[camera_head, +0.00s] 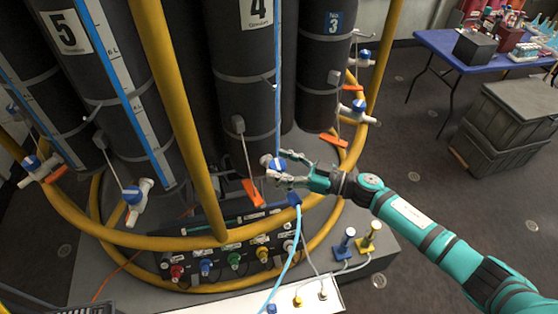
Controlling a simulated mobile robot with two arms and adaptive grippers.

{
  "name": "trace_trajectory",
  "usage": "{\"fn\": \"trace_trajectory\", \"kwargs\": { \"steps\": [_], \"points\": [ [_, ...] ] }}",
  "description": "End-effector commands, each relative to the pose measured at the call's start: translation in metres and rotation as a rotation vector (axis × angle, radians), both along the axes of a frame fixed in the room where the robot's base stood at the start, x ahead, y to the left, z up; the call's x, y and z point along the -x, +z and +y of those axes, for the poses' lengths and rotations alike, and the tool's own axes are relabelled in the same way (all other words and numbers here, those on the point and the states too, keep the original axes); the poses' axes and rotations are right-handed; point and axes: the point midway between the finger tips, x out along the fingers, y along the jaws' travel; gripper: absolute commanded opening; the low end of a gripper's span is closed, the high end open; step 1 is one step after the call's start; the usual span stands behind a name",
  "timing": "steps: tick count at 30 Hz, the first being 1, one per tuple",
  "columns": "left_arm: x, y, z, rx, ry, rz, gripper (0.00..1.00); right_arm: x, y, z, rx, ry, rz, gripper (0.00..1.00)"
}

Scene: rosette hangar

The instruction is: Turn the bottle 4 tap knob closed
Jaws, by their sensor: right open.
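Bottle 4 (242,90) is a dark grey upright cylinder with a white "4" label near the picture's top middle. Its tap knob (277,165) is blue and sits on a white tap at the bottle's lower right. My right gripper (283,172) reaches in from the right and is at the knob with its fingers apart. The fingers partly cover the tap, and I cannot tell whether they touch the knob. My left gripper is not in view.
Yellow frame tubes (172,100) stand before the bottles and curve around them. Bottle 5 (70,75) is at left, bottle 3 (322,70) at right. A row of coloured valves (234,261) lies below. A blue table (450,57) and grey crates (500,125) stand at right.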

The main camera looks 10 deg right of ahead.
Motion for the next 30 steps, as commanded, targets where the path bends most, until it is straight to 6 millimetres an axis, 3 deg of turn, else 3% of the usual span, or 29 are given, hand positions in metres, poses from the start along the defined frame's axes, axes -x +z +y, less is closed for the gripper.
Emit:
{"fn": "trace_trajectory", "kwargs": {
  "steps": [12, 25, 30],
  "points": [
    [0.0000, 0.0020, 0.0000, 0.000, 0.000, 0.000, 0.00, -0.0039, -0.0004, 0.0076, 0.001, 0.000, 0.000, 0.63],
    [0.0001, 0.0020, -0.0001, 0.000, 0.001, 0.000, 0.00, -0.0037, -0.0004, 0.0072, 0.001, 0.000, 0.000, 0.07],
    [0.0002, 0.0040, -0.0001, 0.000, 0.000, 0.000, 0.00, -0.0035, 0.0001, 0.0072, 0.000, -0.008, 0.001, 0.07]
  ]
}}
